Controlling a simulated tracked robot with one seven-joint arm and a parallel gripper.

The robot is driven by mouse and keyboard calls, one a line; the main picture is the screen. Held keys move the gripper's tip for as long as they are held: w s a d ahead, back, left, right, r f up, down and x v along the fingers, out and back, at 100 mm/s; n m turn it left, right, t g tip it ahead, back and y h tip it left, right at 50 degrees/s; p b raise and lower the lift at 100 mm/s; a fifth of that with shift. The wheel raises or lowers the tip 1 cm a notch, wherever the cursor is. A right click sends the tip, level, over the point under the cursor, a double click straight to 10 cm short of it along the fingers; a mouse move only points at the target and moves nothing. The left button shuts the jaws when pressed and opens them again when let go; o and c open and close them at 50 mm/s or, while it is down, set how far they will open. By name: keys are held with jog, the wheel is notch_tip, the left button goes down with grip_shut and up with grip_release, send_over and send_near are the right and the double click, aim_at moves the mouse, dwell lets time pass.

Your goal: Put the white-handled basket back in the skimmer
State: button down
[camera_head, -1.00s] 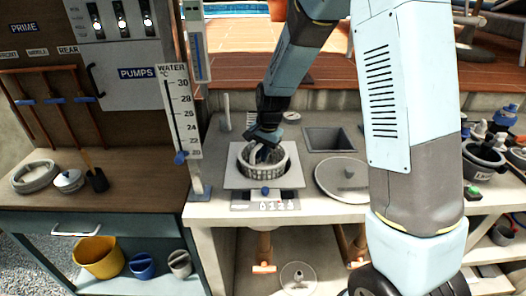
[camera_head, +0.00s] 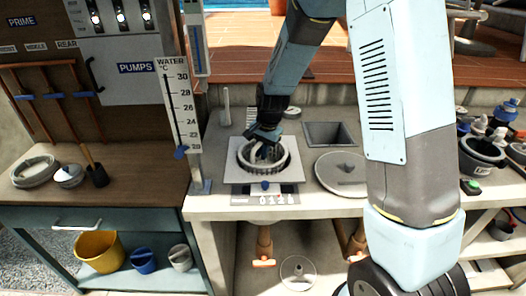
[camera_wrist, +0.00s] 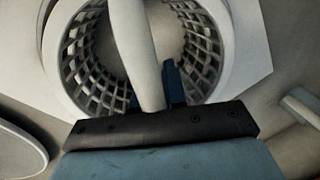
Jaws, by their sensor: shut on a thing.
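The grey basket (camera_head: 246,158) sits down in the round opening of the skimmer (camera_head: 236,174), a pale square plate on the counter, with its rim showing a little above the plate. In the wrist view the basket's latticed wall (camera_wrist: 88,65) surrounds a white handle (camera_wrist: 138,55) that arches over the middle. My gripper (camera_head: 264,146) is above the basket's centre, shut on the handle. In the wrist view the blue fingertips (camera_wrist: 160,90) are at the handle, partly hidden behind it. How deep the basket sits is hard to tell.
A thermometer board (camera_head: 179,110) stands close on the left. Dark pots (camera_head: 483,152) and bottles stand at the far right.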

aim_at(262, 164)
jog(key=shift+f, duration=2.65)
jog(key=shift+f, duration=0.2)
jog(key=shift+f, duration=2.25)
jog(key=shift+f, duration=0.3)
jog(key=c, duration=0.9)
grip_release()
jog(key=shift+c, duration=0.2)
jog(key=shift+r, duration=2.5)
jog(key=shift+r, duration=0.1)
